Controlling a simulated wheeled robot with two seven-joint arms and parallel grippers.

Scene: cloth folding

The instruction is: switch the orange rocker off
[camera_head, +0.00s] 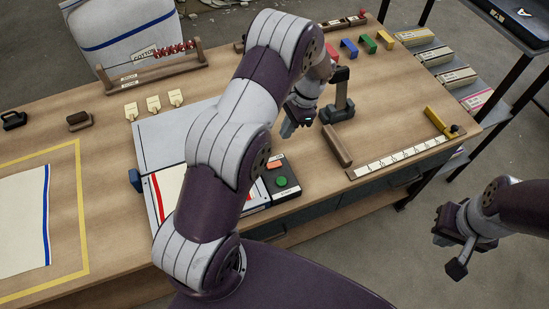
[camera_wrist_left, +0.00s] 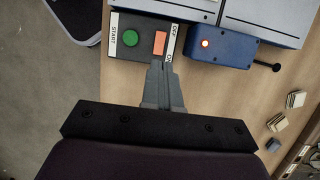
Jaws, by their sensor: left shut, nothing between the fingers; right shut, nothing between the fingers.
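The orange rocker (camera_head: 274,165) sits on a dark control box (camera_head: 287,192) at the table's front edge, beside a round green button (camera_head: 282,182). In the left wrist view the rocker (camera_wrist_left: 160,43) lies between the green START button (camera_wrist_left: 130,38) and a white strip with small ON/OFF lettering. My left gripper (camera_head: 287,131) is shut and empty, pointing down behind the rocker. In the left wrist view its fingertips (camera_wrist_left: 160,64) are just below the rocker; I cannot tell whether they touch. My right gripper (camera_head: 457,262) is shut and empty, off the table's right front.
A blue block (camera_wrist_left: 222,47) with a lit orange lamp stands beside the control box. A dark stand (camera_head: 340,100) and a wooden bar (camera_head: 336,146) are right of my left gripper. My left arm hides much of the grey device (camera_head: 150,145). A ruler (camera_head: 400,153) lies at right.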

